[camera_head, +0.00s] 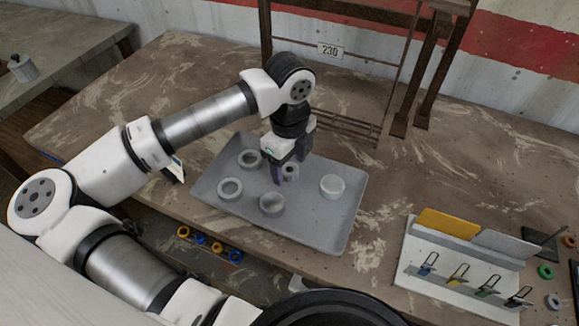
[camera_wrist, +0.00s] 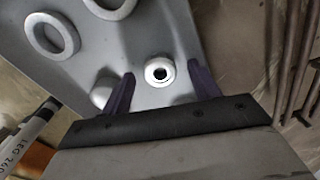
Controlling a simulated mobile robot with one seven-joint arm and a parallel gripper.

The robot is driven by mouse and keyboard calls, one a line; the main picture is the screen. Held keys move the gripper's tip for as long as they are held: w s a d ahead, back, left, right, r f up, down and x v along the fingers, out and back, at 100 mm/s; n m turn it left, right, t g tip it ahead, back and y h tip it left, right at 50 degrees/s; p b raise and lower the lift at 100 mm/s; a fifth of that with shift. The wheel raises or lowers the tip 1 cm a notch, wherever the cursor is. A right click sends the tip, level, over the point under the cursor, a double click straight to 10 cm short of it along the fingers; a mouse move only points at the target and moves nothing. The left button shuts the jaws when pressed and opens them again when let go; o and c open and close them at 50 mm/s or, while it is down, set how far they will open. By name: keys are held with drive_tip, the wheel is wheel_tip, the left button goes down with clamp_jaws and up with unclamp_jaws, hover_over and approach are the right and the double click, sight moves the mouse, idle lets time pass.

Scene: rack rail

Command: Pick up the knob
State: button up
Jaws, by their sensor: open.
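The knob, which I take to be the small pale round piece with a dark central hole, sits on the grey tray (camera_head: 335,235). In the wrist view the knob (camera_wrist: 159,71) appears between and slightly beyond my two dark purple fingers. My gripper (camera_head: 284,166) points down over the tray, open and empty. It also shows in the wrist view (camera_wrist: 162,86). I cannot tell how high the fingertips are above the tray.
A dark metal rack (camera_head: 350,125) stands behind. A white holder with hooks (camera_head: 455,265) is at right.

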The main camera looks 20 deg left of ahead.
drive_tip(key=shift+f, duration=0.2)
drive_tip(key=shift+c, duration=0.3)
drive_tip(key=c, duration=1)
